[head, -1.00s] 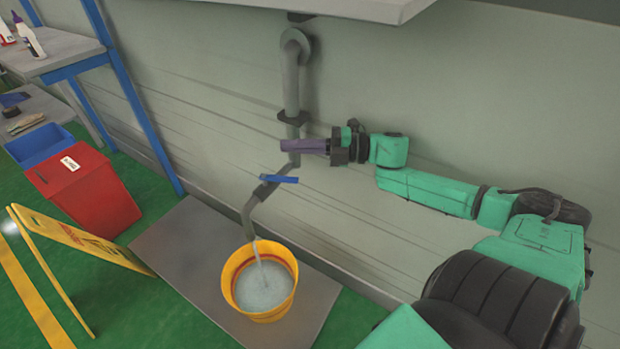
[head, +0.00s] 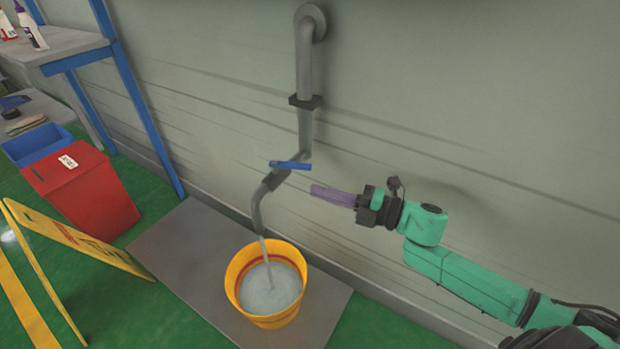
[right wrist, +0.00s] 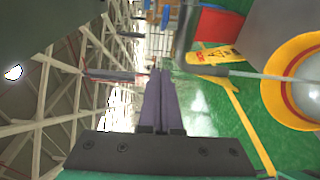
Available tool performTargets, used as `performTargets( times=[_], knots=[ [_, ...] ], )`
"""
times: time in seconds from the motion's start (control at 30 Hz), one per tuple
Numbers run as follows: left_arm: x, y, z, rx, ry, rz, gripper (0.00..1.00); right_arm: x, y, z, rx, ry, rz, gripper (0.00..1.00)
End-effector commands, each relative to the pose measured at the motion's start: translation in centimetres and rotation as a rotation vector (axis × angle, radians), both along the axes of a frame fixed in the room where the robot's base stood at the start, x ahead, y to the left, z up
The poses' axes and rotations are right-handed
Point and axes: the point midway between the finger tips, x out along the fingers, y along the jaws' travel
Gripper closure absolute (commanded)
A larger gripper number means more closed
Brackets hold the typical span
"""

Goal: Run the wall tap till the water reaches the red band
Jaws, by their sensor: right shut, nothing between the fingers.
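The wall tap is a grey pipe (head: 304,72) coming down the wall, with a blue lever handle (head: 290,165) and a bent spout. Water runs from the spout into a yellow bucket (head: 235,283). The water (head: 272,288) surface lies below the red band (head: 285,264), which shows on the inside wall near the rim. The bucket also shows at the right of the right wrist view (right wrist: 275,75). My right gripper (head: 315,191) is shut and empty, with purple fingers, just right of and below the lever, apart from it. My left gripper is not in view.
The bucket stands on a grey floor plate (head: 180,245). A yellow folding sign (head: 75,238), a red bin (head: 90,190) and a blue bin (head: 38,145) stand to the left. A blue-framed shelf (head: 65,45) is at the upper left.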

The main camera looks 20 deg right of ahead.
Motion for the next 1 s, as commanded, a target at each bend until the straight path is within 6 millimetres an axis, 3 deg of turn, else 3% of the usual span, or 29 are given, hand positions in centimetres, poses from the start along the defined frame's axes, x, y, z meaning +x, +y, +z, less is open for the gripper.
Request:
performTargets(
  times=[0.23, 0.43, 0.9, 1.0],
  knots=[
    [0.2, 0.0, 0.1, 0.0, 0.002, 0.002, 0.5, 3.2, 3.4, 0.2, 0.0, -0.004, 0.0, 1.0],
    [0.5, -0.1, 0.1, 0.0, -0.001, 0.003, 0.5, 6.0, 1.7, 0.0, -0.001, 0.0, -0.002, 1.0],
    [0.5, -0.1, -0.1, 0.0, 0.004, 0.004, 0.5, 6.9, 0.9, -0.1, 0.0, 0.0, -0.003, 1.0],
    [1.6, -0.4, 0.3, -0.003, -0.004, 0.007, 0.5, 7.8, 0.2, -0.1, -0.001, -0.002, -0.004, 1.0]
  ],
)
